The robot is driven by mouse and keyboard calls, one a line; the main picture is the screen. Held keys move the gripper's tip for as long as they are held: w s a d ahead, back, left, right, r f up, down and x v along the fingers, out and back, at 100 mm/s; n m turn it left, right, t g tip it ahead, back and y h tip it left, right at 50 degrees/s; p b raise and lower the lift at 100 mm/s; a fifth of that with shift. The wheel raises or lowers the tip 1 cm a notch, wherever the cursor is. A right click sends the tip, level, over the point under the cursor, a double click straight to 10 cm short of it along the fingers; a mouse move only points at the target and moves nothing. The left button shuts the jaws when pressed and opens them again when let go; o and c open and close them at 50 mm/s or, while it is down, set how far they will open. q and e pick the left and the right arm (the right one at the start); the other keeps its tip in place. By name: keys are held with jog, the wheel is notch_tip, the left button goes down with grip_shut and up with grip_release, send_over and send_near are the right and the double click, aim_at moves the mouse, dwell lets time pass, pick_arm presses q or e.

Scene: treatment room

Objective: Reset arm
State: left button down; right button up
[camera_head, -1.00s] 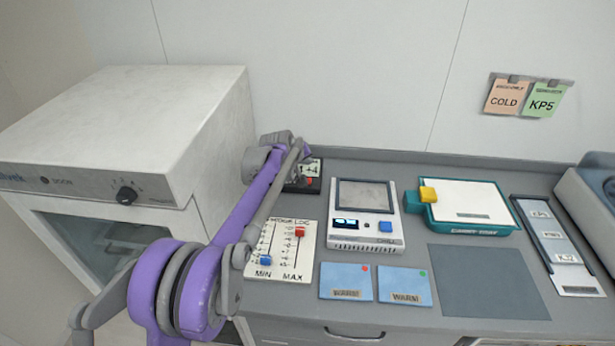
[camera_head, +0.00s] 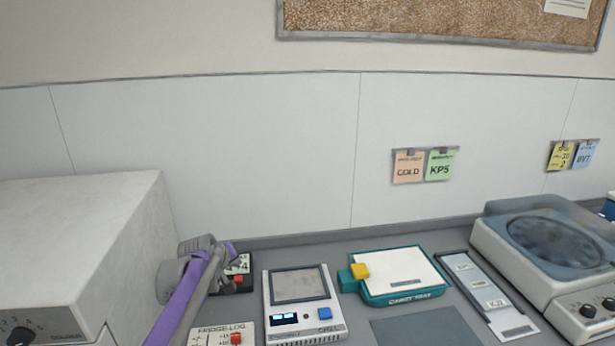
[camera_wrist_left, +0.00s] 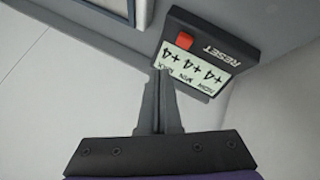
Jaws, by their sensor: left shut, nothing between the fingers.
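My left arm comes in from the lower left in the head view, and its gripper (camera_head: 222,254) is beside a small black reset device (camera_head: 238,273) on the counter. In the left wrist view the closed fingers (camera_wrist_left: 163,78) point at this device (camera_wrist_left: 225,45), with nothing between them. The device has a red button (camera_wrist_left: 185,40), the word RESET and a display with several "+4" readings. The fingertips appear close to the display's edge, below the red button in the picture; I cannot tell whether they touch it. My right gripper is not in view.
The fridge-log board (camera_head: 215,336), chill unit (camera_head: 330,327), teal tray (camera_head: 405,294), label strip (camera_head: 515,327) and a centrifuge-like machine (camera_head: 590,265) stand on the counter. A white cabinet (camera_head: 90,235) stands at left. Notes (camera_head: 408,168) hang on the wall.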

pick_arm(q)
jog(key=s+d+r+m+g, duration=0.15)
jog(key=s+d, duration=0.25)
jog(key=s, duration=0.9)
jog(key=s+d+f+m, duration=0.1)
jog(key=s+f+m, duration=0.1)
jog(key=s, duration=0.7)
jog(key=s+d+f+m+g, duration=0.1)
jog(key=s+f, duration=0.4)
jog(key=s, duration=0.5)
jog(key=s+d+f+m+g, duration=0.1)
jog(key=s+f+m, duration=0.2)
jog(key=s, duration=0.7)
jog(key=shift+s+d+f+y, duration=0.25)
jog(key=shift+d+f+y, duration=0.05)
jog(key=shift+f+y, duration=0.15)
